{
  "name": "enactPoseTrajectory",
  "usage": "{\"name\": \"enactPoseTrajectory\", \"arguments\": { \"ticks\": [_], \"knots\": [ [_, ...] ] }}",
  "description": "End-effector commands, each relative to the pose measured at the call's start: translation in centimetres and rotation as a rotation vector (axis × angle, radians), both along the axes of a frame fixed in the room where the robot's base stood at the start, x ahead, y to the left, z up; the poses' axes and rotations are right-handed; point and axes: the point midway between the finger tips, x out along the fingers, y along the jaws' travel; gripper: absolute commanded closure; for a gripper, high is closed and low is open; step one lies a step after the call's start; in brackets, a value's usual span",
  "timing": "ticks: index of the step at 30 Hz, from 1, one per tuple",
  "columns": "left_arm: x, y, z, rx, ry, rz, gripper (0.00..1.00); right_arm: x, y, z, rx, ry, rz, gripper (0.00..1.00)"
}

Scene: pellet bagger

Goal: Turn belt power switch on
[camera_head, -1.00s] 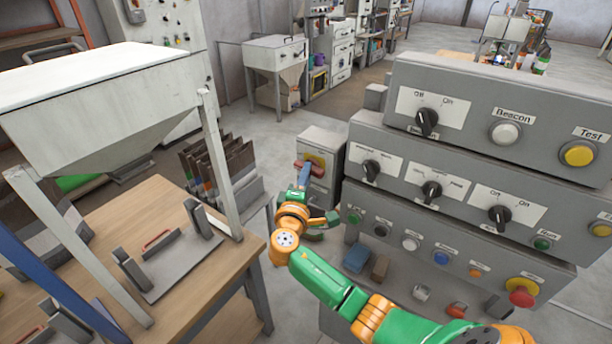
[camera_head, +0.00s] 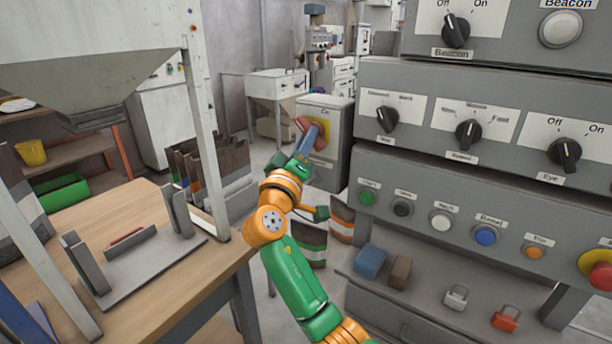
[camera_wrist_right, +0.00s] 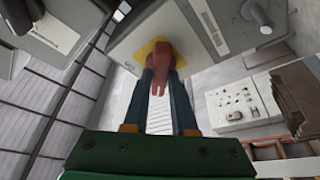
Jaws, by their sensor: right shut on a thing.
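The belt power switch is a red rotary handle (camera_head: 302,125) on a yellow plate (camera_head: 321,143), on the front of a grey box (camera_head: 338,122) left of the large control panel. An "On" label shows above the plate. My right gripper (camera_head: 314,131) is at the handle, its blue fingers partly covering it. In the right wrist view the fingers (camera_wrist_right: 160,72) are shut on the red handle (camera_wrist_right: 160,62), one on each side, with the yellow plate (camera_wrist_right: 147,49) behind. The handle's exact angle is hard to tell. My left gripper is out of view.
The stepped control panel (camera_head: 470,90) with black knobs and coloured buttons stands close on the right. Below it, a shelf holds a blue block (camera_head: 369,262) and padlocks. A wooden table (camera_head: 185,290) and hopper (camera_head: 95,70) stand left. Bags (camera_head: 215,165) stand behind my arm.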

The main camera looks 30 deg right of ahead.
Motion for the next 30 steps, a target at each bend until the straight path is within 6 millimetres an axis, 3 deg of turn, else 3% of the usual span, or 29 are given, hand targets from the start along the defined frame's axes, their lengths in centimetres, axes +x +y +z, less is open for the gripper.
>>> {"name": "enactPoseTrajectory", "arguments": {
  "ticks": [1, 3, 12, 18, 30],
  "knots": [
    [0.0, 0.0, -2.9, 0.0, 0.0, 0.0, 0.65, 0.0, 0.0, -1.6, 0.018, -0.042, 0.0, 1.0],
    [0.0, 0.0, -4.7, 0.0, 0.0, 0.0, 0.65, 0.1, 0.0, -1.6, 0.044, -0.102, 0.0, 1.0],
    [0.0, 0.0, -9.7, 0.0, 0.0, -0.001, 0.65, 0.3, 0.1, -1.0, 0.148, -0.358, 0.0, 1.0],
    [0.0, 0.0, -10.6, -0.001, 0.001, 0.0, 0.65, 0.4, 0.2, -0.5, 0.21, -0.507, -0.002, 1.0],
    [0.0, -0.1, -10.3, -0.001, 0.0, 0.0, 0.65, 0.6, 0.2, -0.2, 0.29, -0.702, -0.001, 1.0]
  ]
}}
